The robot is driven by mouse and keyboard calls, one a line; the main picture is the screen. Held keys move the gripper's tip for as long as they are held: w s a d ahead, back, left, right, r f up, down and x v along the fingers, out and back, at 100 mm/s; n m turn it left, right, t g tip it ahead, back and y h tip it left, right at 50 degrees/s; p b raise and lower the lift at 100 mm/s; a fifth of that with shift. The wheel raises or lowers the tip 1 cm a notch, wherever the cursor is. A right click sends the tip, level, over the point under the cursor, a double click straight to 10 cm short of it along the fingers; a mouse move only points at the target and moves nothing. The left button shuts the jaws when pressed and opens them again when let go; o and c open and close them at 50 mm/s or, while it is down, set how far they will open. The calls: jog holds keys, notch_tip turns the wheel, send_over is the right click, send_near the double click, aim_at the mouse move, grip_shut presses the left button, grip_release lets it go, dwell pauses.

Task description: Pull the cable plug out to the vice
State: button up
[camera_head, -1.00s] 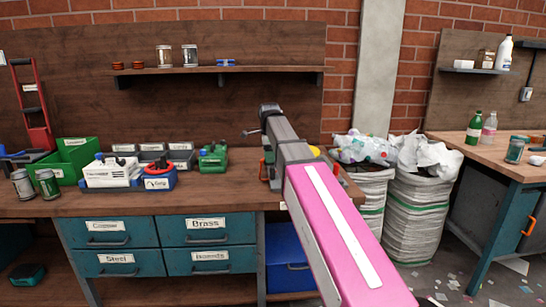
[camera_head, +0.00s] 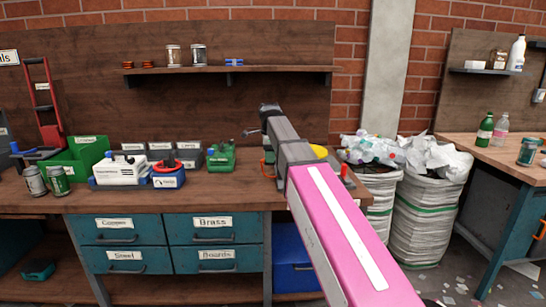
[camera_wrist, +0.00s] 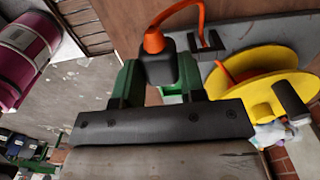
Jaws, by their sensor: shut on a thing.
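My gripper (camera_wrist: 158,76) is shut on the black cable plug (camera_wrist: 161,64) in the wrist view, with a green finger on each side of it. An orange cable (camera_wrist: 185,8) leaves the plug through an orange sleeve and bends to the right. A yellow reel (camera_wrist: 256,92) lies beside the gripper at the right; its edge also shows behind my arm in the head view (camera_head: 319,151). A green vice-like device (camera_head: 221,158) stands on the bench, left of my arm. My arm hides the plug and fingertips in the head view.
The bench (camera_head: 230,194) also holds a white device (camera_head: 120,168), a blue-and-red device (camera_head: 168,178), a green bin (camera_head: 80,158) and two cans. A shelf (camera_head: 230,70) hangs above. Filled sacks (camera_head: 425,210) stand right of the bench.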

jog(key=a, duration=1)
dwell(1.1)
